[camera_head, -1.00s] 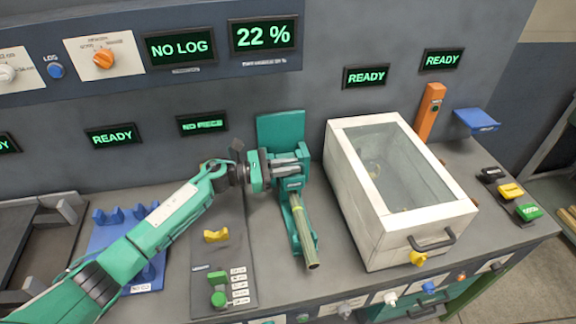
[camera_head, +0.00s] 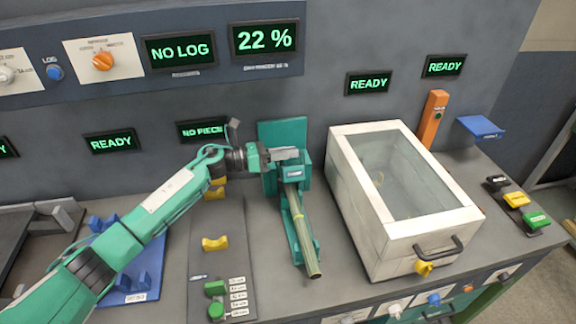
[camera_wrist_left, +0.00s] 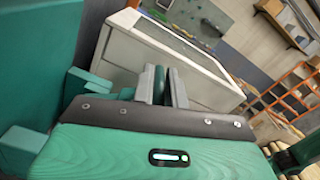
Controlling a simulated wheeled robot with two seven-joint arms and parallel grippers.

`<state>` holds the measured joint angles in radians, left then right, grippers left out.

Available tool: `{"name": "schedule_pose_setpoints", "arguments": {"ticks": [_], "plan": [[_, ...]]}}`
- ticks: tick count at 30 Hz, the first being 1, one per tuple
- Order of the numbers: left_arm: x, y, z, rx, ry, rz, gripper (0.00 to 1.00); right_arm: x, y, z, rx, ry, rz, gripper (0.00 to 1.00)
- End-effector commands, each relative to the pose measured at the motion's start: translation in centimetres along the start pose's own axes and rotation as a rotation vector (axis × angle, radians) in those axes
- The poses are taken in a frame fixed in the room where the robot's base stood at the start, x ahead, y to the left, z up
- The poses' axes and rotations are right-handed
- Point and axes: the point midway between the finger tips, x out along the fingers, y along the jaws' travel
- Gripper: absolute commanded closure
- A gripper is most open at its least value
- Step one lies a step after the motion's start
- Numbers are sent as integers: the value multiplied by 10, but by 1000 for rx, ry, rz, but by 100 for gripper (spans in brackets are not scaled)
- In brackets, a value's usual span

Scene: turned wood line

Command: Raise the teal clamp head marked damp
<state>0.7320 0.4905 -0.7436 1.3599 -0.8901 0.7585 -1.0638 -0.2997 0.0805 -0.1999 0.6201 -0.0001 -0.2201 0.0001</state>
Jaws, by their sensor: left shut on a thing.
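The teal clamp stand (camera_head: 283,131) stands on the bench with its back plate upright. Its teal clamp head (camera_head: 294,172) bears a small label too small to read. A pale green rod (camera_head: 303,233) with a yellow band lies sloping in the cradle below the head, its end towards the front. My left gripper (camera_head: 285,155) reaches in from the left, its grey fingers at the top of the clamp head. In the left wrist view the fingers (camera_wrist_left: 163,85) are shut on a teal part between them. My right gripper is not in view.
A white glazed box (camera_head: 373,246) with a dark handle stands just right of the clamp. A grey plate with yellow rests (camera_head: 215,243) and a green knob lies to its left. Blue holders (camera_head: 141,283) sit under my left arm.

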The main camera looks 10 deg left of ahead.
Motion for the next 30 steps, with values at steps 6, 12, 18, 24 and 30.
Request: {"name": "schedule_pose_setpoints", "arguments": {"ticks": [6, 12, 18, 24, 30], "plan": [[-1, 11, 10, -57, -3, 1, 100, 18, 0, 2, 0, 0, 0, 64], [-1, 16, 16, -56, -3, 3, 100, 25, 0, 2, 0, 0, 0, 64], [-1, 17, 17, -57, -3, 4, 100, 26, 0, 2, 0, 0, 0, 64], [-1, 17, 17, -57, -2, 4, 100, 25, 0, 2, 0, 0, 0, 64], [-1, 17, 17, -57, -2, 5, 100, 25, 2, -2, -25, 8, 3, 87]]}}
